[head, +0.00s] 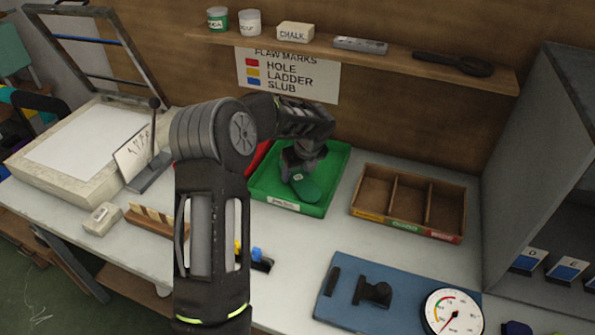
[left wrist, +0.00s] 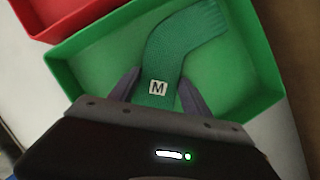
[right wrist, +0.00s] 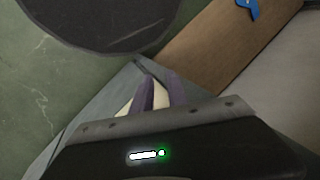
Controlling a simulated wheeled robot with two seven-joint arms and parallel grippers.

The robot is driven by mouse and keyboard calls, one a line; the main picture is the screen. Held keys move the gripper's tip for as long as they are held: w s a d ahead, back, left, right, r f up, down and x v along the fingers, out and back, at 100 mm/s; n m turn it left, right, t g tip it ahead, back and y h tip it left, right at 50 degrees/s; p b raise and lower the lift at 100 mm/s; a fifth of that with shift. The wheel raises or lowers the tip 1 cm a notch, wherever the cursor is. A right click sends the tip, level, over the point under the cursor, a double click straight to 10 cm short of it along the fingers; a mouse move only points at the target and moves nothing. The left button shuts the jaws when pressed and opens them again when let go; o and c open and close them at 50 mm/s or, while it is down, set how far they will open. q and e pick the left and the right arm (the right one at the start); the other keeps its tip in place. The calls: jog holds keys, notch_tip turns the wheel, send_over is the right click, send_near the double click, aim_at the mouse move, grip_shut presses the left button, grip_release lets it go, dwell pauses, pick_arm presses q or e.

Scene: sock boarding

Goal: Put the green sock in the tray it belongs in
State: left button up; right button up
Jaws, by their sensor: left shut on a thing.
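The green sock (left wrist: 185,45) has a white tag marked M and lies over the floor of the green tray (left wrist: 75,70) in the left wrist view. In the head view a rounded part of the sock (head: 307,190) shows inside the green tray (head: 330,172), under my left gripper (head: 293,172). My left gripper (left wrist: 162,88) is shut on the sock near the tag. I cannot tell whether the sock rests on the tray floor. My right gripper (right wrist: 162,85) shows only in its wrist view, its fingers close together with something cream-coloured between or behind them.
A red tray (head: 258,156) is beside the green one, mostly behind my left arm; it also shows in the left wrist view (left wrist: 62,14). A wooden divided box (head: 372,187) is to the right. A blue board (head: 400,304) with a dial gauge (head: 452,314) lies in front.

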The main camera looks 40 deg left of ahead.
pick_arm(q)
jog(key=o, duration=1.3)
jog(key=shift+f, duration=0.1)
jog(key=shift+o, duration=0.2)
jog(key=v, duration=1.2)
